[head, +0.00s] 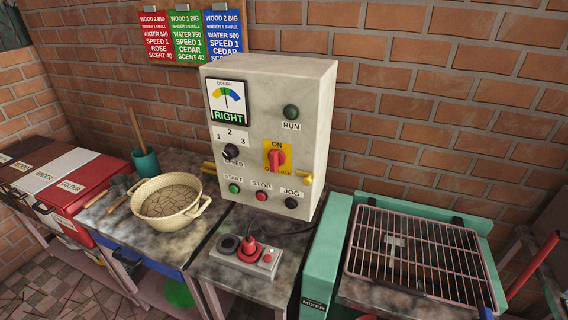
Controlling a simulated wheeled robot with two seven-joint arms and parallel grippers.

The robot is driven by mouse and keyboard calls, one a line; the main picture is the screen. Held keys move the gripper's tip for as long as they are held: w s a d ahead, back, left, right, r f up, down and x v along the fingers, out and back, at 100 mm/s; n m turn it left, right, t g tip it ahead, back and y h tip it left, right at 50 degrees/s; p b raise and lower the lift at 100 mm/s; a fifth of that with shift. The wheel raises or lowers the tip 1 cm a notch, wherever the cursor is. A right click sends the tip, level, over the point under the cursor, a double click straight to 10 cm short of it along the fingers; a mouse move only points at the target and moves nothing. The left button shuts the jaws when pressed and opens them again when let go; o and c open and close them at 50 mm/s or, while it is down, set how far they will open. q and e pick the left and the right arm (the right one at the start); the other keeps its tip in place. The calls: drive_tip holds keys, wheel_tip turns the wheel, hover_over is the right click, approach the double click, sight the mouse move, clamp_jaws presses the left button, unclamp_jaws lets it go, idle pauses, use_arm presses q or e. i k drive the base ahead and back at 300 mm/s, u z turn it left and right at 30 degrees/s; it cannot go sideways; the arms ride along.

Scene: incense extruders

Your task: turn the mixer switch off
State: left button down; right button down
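A grey control box (318,110) stands against the brick wall. On its front is a red rotary switch (277,160) on a yellow plate marked ON at the top, with partly covered lettering below. Its handle looks upright, towards ON. The box also carries a dough gauge (228,95) over the word RIGHT, a black speed knob (231,151), a green start button (234,188), a red stop button (262,195) and a black jog button (291,202). The green machine labelled MIXER (322,270) stands at the lower right. Neither of my grippers is in view.
A grey pedestal with a red plug-like part (247,246) and a red button sits before the box. A cream bowl of dough (171,199) stands left, near a teal cup (146,163). A wire grille (415,250) covers the mixer. Recipe cards (190,38) hang above.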

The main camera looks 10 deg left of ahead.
sight(276, 157)
drive_tip(key=k, duration=1.3)
drive_tip(key=z, duration=0.85)
drive_tip(key=i, duration=1.45)
drive_tip(key=u, duration=0.55)
